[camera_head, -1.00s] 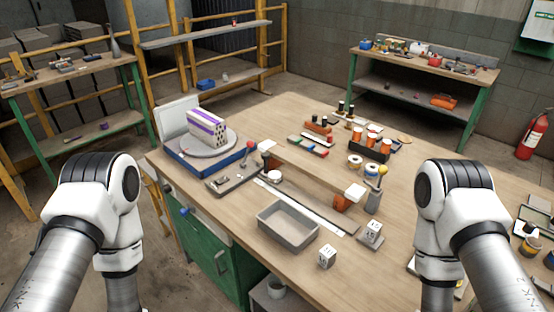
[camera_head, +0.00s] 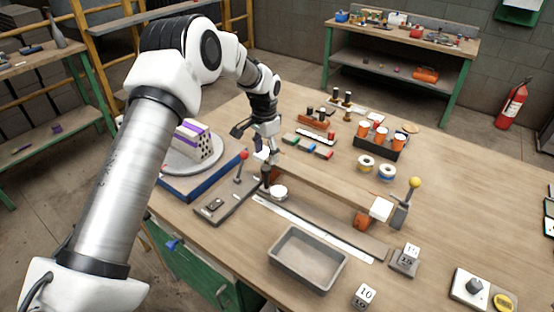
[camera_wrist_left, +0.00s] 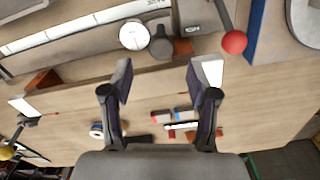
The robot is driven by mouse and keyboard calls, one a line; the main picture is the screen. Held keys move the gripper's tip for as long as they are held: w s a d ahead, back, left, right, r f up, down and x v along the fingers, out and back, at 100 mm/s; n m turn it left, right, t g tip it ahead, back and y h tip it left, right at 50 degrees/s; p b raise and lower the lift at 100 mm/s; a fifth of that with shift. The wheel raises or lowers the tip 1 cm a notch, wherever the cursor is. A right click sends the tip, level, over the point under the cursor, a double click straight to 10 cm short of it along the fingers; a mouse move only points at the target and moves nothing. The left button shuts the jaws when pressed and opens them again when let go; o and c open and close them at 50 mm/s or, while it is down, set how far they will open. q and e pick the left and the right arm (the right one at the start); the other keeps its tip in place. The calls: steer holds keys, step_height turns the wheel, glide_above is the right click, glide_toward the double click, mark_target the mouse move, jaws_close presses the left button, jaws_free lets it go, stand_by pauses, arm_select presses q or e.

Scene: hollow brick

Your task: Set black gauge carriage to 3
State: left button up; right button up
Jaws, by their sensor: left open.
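The gauge is a long rail with a white scale strip (camera_head: 310,225), lying along the table; the strip also shows in the left wrist view (camera_wrist_left: 75,32). A dark, round-topped knob that looks like the black carriage (camera_wrist_left: 162,42) stands at the rail's end near the red-ball lever, beside a white round dial (camera_wrist_left: 133,35). The dial shows in the head view (camera_head: 279,192); the knob there is partly hidden by my gripper. My left gripper (camera_wrist_left: 162,78) is open and empty, its fingers spread to either side of the knob's line but short of it. The scale figures are too small to read. My right gripper is out of view.
A red-ball lever (camera_head: 243,156) stands close left of my gripper, a yellow-ball lever (camera_head: 414,183) at the far end. A raised wooden bar (camera_head: 325,186) runs behind the rail. A grey tray (camera_head: 275,256) lies in front.

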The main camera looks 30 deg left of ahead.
mark_target(267, 166)
arm_select(q)
steer(key=f, duration=0.5)
steer(key=shift+w+a+p, duration=0.1)
steer(key=shift+w+p, duration=0.25)
steer(key=shift+p, duration=0.05)
steer(key=shift+a+f, duration=0.1)
steer(key=shift+f, duration=0.25)
steer(key=shift+s+r, duration=0.15)
steer(key=shift+r, duration=0.05)
steer(key=shift+s, duration=0.1)
steer(key=c, duration=0.4)
steer(key=shift+d, duration=0.2)
jaws_close()
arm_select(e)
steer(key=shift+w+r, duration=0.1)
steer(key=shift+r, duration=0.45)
